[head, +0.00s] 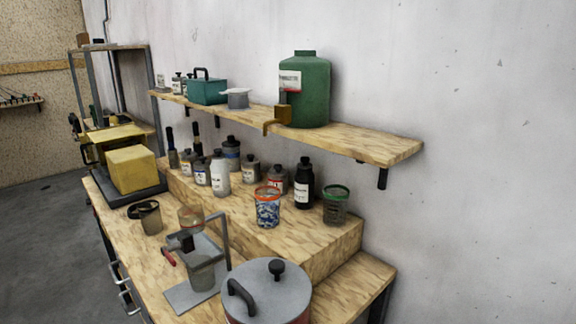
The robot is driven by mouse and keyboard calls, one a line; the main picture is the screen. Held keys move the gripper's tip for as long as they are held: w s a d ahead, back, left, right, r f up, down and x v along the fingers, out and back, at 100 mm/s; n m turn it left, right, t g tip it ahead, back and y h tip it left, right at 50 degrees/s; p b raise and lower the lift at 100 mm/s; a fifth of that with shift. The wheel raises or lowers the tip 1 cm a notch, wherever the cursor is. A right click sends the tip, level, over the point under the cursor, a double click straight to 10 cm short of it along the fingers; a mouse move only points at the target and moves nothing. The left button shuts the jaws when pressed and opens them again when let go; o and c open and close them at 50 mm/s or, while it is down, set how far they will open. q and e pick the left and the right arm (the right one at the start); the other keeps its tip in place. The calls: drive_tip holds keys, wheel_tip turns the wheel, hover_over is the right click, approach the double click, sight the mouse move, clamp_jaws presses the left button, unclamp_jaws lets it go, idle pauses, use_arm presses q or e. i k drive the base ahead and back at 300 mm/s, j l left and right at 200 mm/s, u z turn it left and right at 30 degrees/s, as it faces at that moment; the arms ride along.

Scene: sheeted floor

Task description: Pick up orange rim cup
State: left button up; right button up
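A blue-and-white patterned cup with an orange-red rim (267,208) stands upright on the raised wooden step of the bench, in the middle of the head view. A second, see-through brownish cup with an orange-toned rim (190,218) stands lower, on the bench top behind a small metal stand. A dark cup with a green rim (336,205) stands on the step to the right of the patterned cup. Neither of my grippers is in view.
Several bottles (220,174) crowd the step behind the cups. A wooden shelf (385,145) with a green canister (305,90) overhangs them. A metal stand (196,285) and a lidded pot (268,292) stand in front. A yellow block (131,168) sits left.

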sight(268, 198)
drive_tip(key=k+l+z, duration=0.15)
drive_tip(key=z, duration=0.2)
drive_tip(key=k+l+z, duration=0.1)
drive_tip(key=l+z, duration=0.3)
